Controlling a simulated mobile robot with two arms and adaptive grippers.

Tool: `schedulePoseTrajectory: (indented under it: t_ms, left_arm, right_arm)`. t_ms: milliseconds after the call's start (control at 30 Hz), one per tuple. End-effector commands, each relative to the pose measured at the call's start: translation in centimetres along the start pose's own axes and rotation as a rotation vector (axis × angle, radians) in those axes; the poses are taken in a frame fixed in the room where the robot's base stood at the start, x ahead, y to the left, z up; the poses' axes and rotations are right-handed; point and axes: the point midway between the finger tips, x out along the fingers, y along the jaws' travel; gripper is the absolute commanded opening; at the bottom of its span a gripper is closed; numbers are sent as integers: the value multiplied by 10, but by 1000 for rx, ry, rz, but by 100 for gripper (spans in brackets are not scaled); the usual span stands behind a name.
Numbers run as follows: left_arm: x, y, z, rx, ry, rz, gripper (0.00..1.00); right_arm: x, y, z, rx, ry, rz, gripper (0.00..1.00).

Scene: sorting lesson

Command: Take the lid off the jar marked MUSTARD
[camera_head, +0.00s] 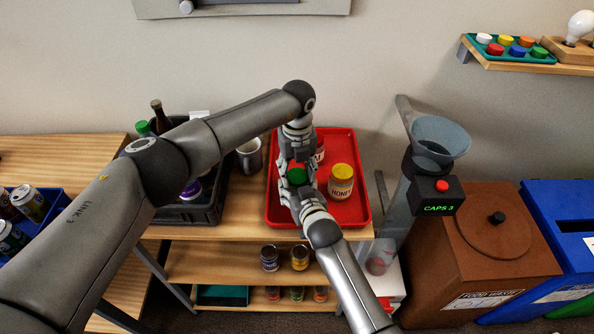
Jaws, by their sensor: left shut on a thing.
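A red tray (357,211) on the wooden table holds the jars. A jar with a yellow lid (341,181) is marked HONEY and stands upright at the tray's right side. Behind it is a jar with a red label (320,152), partly hidden by my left gripper. A green lid (297,176) shows between my two grippers; what is under it is hidden, and no MUSTARD marking is readable. My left gripper (297,165) comes from above and is shut on the green lid. My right gripper (296,192) is close in front of it; its fingers are too small and overlapped to tell their opening.
A dark crate (190,214) with bottles and a metal cup (249,157) stand left of the tray.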

Motion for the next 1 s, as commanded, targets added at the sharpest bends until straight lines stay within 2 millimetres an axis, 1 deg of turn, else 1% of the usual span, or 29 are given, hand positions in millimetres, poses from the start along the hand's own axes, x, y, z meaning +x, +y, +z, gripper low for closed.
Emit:
schedulePoseTrajectory:
  t_ms: [33,200,300,433,467,1000]
  left_arm:
    - [0,0,0,-85,-1,-1,20]
    - [0,0,0,-393,-1,-1,20]
    - [-1,0,0,-552,-1,-1,20]
    - [-1,0,0,-692,-1,-1,20]
    - [-1,0,0,-713,-1,-1,20]
    - [-1,0,0,-711,-1,-1,20]
  right_arm:
    - [0,0,1,0,-1,0,0]
    - [0,0,1,0,-1,0,0]
    - [0,0,1,0,-2,0,0]
    - [0,0,1,0,-1,0,0]
    - [0,0,1,0,-1,0,0]
    - [0,0,1,0,-2,0,0]
